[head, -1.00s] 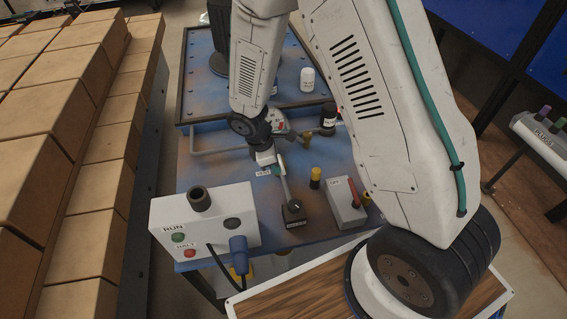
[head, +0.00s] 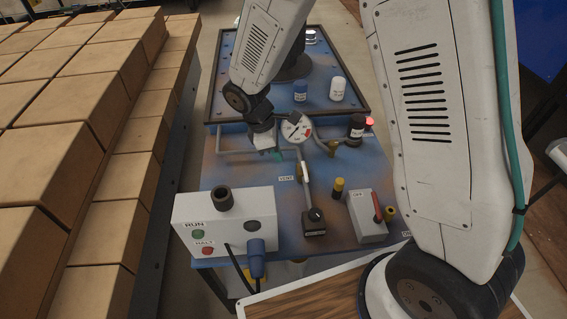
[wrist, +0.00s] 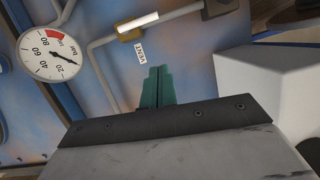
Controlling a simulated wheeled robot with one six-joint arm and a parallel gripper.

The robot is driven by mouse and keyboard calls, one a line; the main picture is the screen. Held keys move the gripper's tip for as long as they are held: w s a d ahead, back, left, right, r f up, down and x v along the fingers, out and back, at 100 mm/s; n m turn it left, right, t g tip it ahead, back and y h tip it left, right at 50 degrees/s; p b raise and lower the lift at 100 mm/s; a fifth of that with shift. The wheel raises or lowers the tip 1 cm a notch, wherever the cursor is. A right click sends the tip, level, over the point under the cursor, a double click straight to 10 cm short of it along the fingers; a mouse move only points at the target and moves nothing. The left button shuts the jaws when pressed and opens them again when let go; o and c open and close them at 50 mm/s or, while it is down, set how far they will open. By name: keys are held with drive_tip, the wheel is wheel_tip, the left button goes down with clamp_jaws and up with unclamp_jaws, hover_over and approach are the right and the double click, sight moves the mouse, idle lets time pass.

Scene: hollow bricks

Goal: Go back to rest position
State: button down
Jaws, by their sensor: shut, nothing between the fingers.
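My gripper (head: 278,155) hangs above the blue panel table, left of the round gauge (head: 296,128). In the wrist view its green fingers (wrist: 158,88) are shut together with nothing between them. The gauge also shows in the wrist view (wrist: 48,54), with a white face and a red band. A pipe with a white lever (head: 305,172) runs beside a label reading VENT (wrist: 140,54). My arm comes down from the top of the head view and covers part of the table.
A control box (head: 226,222) with RUN and HALT buttons stands at the front left. A switch box (head: 366,215) marked OFF is at the right. A dark cylinder (head: 355,130) has a lit red lamp (head: 369,121) by it. Stacked bricks (head: 80,150) fill the left side.

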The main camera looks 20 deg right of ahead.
drive_tip(key=shift+a+r, duration=0.25)
drive_tip(key=shift+r, duration=0.4)
